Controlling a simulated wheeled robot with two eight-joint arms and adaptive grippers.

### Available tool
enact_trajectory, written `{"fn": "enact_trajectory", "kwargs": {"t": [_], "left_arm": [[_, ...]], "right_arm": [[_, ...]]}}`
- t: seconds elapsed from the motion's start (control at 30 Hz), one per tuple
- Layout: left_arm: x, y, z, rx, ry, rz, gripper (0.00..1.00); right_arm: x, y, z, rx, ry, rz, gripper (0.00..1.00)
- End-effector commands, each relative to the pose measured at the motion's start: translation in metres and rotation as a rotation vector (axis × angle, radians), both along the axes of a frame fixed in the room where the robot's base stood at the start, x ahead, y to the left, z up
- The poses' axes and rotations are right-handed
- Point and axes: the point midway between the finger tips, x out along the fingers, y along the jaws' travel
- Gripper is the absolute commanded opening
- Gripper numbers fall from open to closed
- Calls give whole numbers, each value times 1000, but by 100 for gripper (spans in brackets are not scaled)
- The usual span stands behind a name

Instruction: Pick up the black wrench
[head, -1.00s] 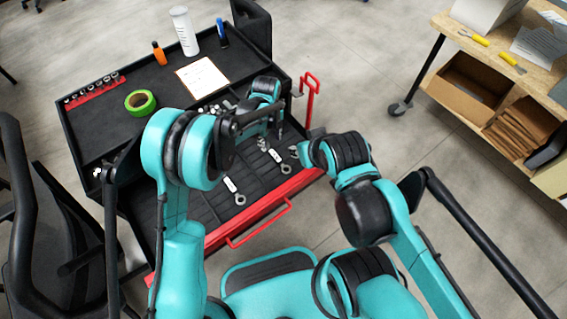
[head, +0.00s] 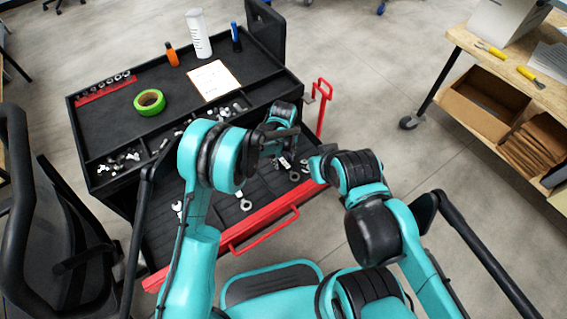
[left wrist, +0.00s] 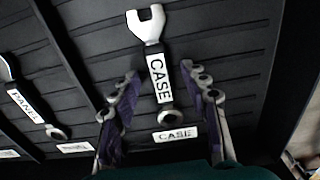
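In the left wrist view a wrench labelled CASE (left wrist: 157,75) lies in a dark drawer, its open jaw at the top and its ring end nearer me. My left gripper (left wrist: 160,95) is open, one finger on each side of this wrench, with gaps between. A second wrench, labelled PANEL (left wrist: 28,104), lies to the left. In the head view my left gripper (head: 279,152) is over the open drawer, partly hidden by its own wrist. My right gripper is not visible; my right arm is folded at the drawer's right.
The black cart (head: 112,112) has a red-fronted open drawer (head: 265,221). On its top are green tape (head: 149,102), a white bottle (head: 198,34) and a sheet (head: 213,80). A chair (head: 65,220) stands left, a workbench (head: 470,45) right.

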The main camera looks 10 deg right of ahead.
Motion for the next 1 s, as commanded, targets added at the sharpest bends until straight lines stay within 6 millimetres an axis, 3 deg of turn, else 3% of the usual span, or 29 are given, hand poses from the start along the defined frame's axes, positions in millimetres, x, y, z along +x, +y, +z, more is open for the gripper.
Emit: {"fn": "enact_trajectory", "kwargs": {"t": [0.03,0.13,0.17,0.53,1.0], "left_arm": [[0,0,0,0,0,0,28],[0,0,0,0,0,0,2],[0,0,0,0,0,0,0],[0,0,7,0,0,0,0],[0,0,92,1,0,0,0]], "right_arm": [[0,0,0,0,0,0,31],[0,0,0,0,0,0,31],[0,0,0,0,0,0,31],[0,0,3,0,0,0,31],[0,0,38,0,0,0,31]]}}
